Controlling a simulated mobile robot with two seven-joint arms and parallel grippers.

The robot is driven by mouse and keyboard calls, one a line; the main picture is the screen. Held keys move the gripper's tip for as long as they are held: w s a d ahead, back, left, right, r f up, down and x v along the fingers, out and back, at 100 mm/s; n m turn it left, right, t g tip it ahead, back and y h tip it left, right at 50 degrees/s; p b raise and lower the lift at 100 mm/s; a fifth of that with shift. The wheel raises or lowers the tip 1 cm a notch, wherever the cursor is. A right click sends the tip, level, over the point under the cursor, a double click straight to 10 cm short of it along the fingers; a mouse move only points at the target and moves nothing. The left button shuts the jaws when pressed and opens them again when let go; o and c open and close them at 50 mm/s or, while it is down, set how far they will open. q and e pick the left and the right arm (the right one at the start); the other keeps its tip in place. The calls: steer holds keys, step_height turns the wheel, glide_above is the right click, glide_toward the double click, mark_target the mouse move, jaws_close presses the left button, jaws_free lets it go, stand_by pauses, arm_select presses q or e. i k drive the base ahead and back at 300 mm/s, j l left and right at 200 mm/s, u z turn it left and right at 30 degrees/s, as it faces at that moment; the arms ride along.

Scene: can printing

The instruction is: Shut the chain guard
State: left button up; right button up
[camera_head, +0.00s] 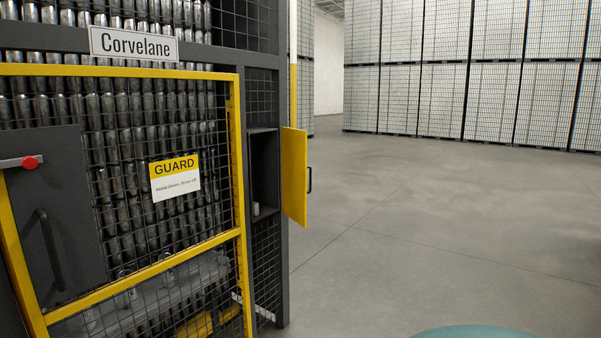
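The chain guard (142,273) is a yellow-framed black mesh door at the left of the head view. It bears a yellow-and-white GUARD sign (175,178). A dark plate with a black bar handle (48,247) is on its left part, with a red knob (30,162) on a metal bar above. The guard's lower rail slants down toward me at the left, so it appears swung out from the machine, with its right side at the yellow post (240,150). The guard's upper left corner is out of frame. Neither gripper is in view.
Rows of silver cans (115,130) show behind the mesh, under a Corvelane sign (133,44). Right of the guard, a small yellow door (295,177) stands open beside a dark compartment (264,172). Grey floor (420,220) is clear to the right; tall stacked pallets (470,75) stand far back.

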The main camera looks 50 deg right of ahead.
mark_target(294, 167)
steer(key=l, duration=0.7)
steer(key=l+z, duration=0.15)
steer(key=l, duration=1.3)
steer(key=i+l+z, duration=0.1)
steer(key=l, duration=0.6)
steer(key=i+l+z, duration=0.1)
steer(key=l, duration=0.6)
steer(key=i+l, duration=0.1)
steer(key=l, duration=0.6)
steer(key=k+l+z, duration=0.1)
steer(key=l, duration=0.6)
steer(key=k, duration=0.85)
steer(key=i, duration=0.3)
